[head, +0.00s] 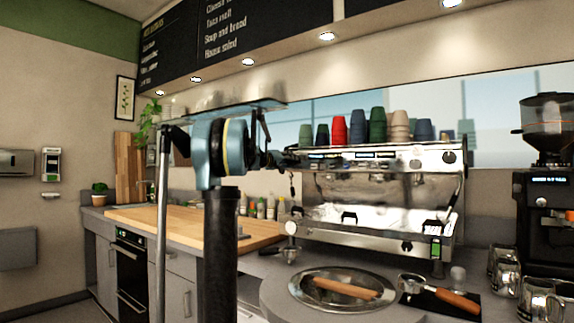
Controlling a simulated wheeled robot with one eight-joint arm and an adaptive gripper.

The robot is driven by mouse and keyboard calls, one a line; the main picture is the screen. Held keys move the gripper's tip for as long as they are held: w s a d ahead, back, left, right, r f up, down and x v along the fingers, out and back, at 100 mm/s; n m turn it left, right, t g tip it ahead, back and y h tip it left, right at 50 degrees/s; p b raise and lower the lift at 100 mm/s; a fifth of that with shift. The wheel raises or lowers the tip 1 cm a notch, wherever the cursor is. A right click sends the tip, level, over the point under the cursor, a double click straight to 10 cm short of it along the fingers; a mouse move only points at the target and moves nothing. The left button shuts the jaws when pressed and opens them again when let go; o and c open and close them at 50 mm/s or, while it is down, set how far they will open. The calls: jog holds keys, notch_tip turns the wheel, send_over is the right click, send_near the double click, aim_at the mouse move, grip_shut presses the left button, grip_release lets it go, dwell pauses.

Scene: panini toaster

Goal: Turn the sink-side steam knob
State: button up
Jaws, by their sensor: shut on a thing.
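The espresso machine (380,190) is a long chrome machine on the counter. One round dark steam knob (449,157) shows at the right end of its upper front. My gripper (284,159) is at the machine's left end, partly hidden behind my own arm. It is shut on the steam knob at that end. That knob is small and mostly covered by the gripper, so its angle cannot be told.
Cups, including a red one (339,130), stand on the machine. A round basin (300,291) holds a wooden-handled tool; a portafilter (452,298) lies beside it. A grinder (546,180) and glass jugs (540,300) stand right. A wooden board (160,222) lies left.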

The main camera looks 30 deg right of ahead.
jog(key=shift+w+a+n, duration=0.1)
jog(key=shift+w+n, duration=0.05)
jog(key=shift+n, duration=3.85)
jog(key=o, duration=1.1)
jog(key=shift+f, duration=0.1)
jog(key=shift+c, duration=0.2)
jog(key=v, duration=1.2)
jog(key=shift+f, duration=0.2)
